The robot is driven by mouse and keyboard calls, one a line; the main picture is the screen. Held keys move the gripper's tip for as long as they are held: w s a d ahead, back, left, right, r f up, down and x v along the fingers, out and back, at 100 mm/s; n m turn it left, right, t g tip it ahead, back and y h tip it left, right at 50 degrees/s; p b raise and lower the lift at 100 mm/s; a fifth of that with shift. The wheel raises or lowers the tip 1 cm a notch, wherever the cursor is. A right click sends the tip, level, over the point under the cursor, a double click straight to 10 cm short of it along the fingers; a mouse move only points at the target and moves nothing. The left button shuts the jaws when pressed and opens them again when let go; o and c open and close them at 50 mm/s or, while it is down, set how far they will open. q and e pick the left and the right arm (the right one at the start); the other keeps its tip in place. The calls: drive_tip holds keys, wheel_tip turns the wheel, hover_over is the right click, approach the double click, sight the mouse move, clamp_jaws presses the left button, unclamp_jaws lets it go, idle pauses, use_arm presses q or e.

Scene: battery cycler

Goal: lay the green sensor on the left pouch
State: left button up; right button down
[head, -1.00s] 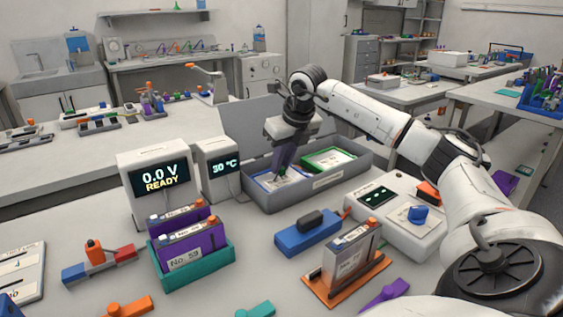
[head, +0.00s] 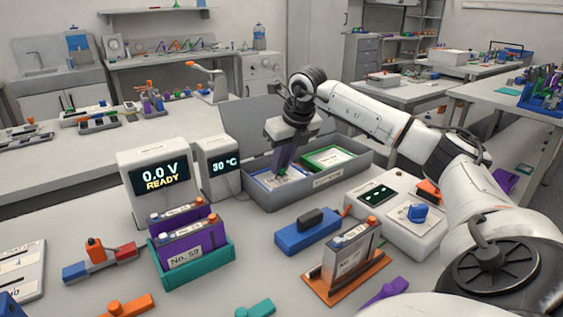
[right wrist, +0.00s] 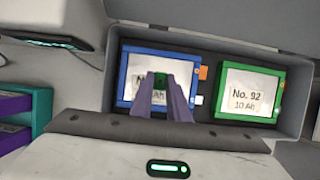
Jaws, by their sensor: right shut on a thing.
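The left pouch (right wrist: 123,94) is a pale flat cell in a blue frame, lying in the grey open box; it also shows in the head view (head: 259,181). My right gripper (head: 283,171) reaches down over it, its purple fingers shut on the small green sensor (right wrist: 160,81). In the right wrist view the sensor sits between the fingertips over the middle of the pouch. The fingers hide part of the pouch label. I cannot tell whether the sensor touches the pouch. My left gripper is not in view.
A green-framed pouch, No. 92 (right wrist: 249,92), lies to the right in the same box (head: 330,181). The 30 °C display (head: 220,168) stands close to the box's left end. A blue clamp (head: 308,232) and a white control unit (head: 408,220) stand in front.

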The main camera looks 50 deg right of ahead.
drive_tip(key=shift+f, duration=0.35)
drive_tip(key=c, duration=1.6)
unclamp_jaws()
drive_tip(key=shift+r, duration=0.1)
drive_tip(key=v, duration=1)
drive_tip(key=shift+p, duration=0.3)
drive_tip(key=shift+s, duration=0.1)
